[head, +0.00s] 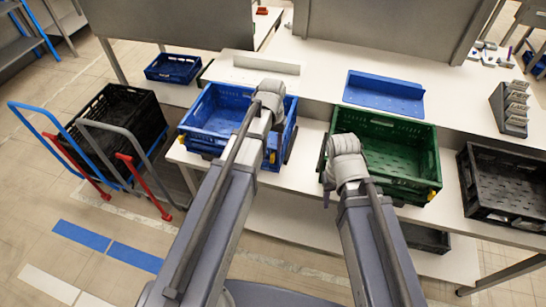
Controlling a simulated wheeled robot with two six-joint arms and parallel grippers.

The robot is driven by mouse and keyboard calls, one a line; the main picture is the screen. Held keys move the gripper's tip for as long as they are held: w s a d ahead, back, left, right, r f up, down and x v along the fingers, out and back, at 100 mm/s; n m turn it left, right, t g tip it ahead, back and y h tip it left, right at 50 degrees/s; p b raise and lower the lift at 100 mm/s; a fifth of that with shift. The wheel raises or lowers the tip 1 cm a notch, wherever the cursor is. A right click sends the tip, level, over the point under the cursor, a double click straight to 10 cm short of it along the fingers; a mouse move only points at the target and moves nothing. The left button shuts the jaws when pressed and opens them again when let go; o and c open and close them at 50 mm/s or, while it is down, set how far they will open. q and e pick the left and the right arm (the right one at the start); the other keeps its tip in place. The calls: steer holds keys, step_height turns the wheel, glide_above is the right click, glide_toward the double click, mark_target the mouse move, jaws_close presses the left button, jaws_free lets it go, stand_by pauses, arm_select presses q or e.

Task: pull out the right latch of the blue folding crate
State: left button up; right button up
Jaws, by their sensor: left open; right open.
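The blue folding crate (205,115) stands open on the white table, left of centre. My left arm crosses in front of its right part and hides much of its front right corner. A small yellow-orange latch piece (272,158) shows at that corner, close beside my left gripper (284,148). The gripper is open, with a dark finger beside the crate's right end. I cannot tell whether it touches the latch. My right gripper (327,165) is open at the left end of the green crate (395,128), partly hidden by its own wrist.
A black crate (505,163) stands at the right. A blue panel (385,95) lies behind the green crate. A smaller blue crate (173,67) sits at the back left. A cart with a black crate (112,115) stands on the floor at left.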

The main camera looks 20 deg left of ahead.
mark_target(272, 155)
arm_select(q)
step_height(272, 155, down, 7)
steer(key=b, duration=0.6)
steer(key=shift+r, duration=0.2)
steer(key=shift+c, duration=0.4)
jaws_close()
stand_by(0.6)
